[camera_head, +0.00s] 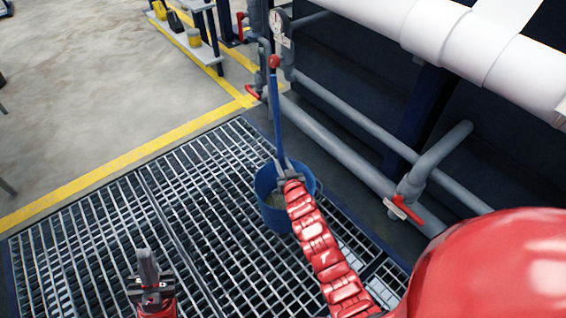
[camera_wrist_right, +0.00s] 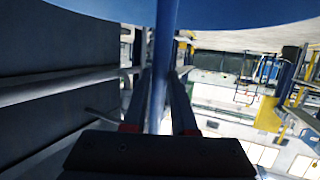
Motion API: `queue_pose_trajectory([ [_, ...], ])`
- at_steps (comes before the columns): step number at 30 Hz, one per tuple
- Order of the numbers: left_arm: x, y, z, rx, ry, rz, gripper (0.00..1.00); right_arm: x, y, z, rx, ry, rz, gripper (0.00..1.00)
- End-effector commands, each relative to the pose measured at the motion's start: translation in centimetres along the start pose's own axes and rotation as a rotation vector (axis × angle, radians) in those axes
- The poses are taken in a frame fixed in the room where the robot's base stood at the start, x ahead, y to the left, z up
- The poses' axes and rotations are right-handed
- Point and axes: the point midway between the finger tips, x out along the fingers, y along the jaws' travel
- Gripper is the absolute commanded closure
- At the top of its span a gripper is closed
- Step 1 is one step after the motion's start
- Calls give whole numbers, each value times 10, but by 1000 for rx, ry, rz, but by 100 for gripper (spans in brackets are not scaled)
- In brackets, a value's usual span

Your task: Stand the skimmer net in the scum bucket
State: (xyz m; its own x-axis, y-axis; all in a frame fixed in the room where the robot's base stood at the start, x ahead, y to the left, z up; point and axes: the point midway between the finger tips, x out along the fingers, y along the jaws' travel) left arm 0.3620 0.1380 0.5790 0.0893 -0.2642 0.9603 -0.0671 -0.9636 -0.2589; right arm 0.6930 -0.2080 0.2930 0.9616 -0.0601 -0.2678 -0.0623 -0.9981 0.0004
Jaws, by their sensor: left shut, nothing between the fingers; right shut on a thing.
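The skimmer net shows as a blue handle (camera_head: 278,115) with a red ball at its top end, standing nearly upright. Its lower end and net are hidden behind my right gripper (camera_head: 286,176) and the bucket. The blue scum bucket (camera_head: 276,218) stands on the floor grating, right below that gripper. My right gripper is shut on the handle; the handle also shows between the fingers in the right wrist view (camera_wrist_right: 163,85). A blue curved surface, likely the bucket (camera_wrist_right: 250,12), crosses the top of that view. My left gripper (camera_head: 147,262) is shut and empty, low over the grating.
Grey pipes (camera_head: 345,130) with red-handled valves (camera_head: 405,210) run along the wall right of the bucket. A thick white pipe (camera_head: 450,40) crosses the upper right. A low shelf with yellow items (camera_head: 193,38) stands at the back. The grating (camera_head: 110,215) left of the bucket is clear.

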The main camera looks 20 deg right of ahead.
Motion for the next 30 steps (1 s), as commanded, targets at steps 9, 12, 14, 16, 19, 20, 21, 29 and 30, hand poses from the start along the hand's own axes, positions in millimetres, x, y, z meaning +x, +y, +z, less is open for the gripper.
queue_pose_trajectory([
  [9,-1,1,0,-2,-1,4,100,1,0,2,0,1,0,100],
  [12,-1,1,0,-2,0,4,100,1,0,2,0,1,0,68],
  [14,-1,1,0,-2,-1,4,100,1,0,2,0,1,0,57],
  [16,-1,1,0,-2,0,4,100,1,0,3,0,1,0,44],
  [19,-1,1,0,-2,-1,4,100,1,0,3,0,1,0,40],
  [20,-1,1,0,-2,-1,4,100,1,0,3,0,1,0,40],
  [21,-1,1,0,-2,-1,4,100,1,0,3,0,1,0,40],
  [29,1,0,0,-1,-1,1,100,-1,0,2,0,0,0,40],
  [30,2,-1,0,0,-1,-1,100,-2,0,1,0,0,0,40],
])
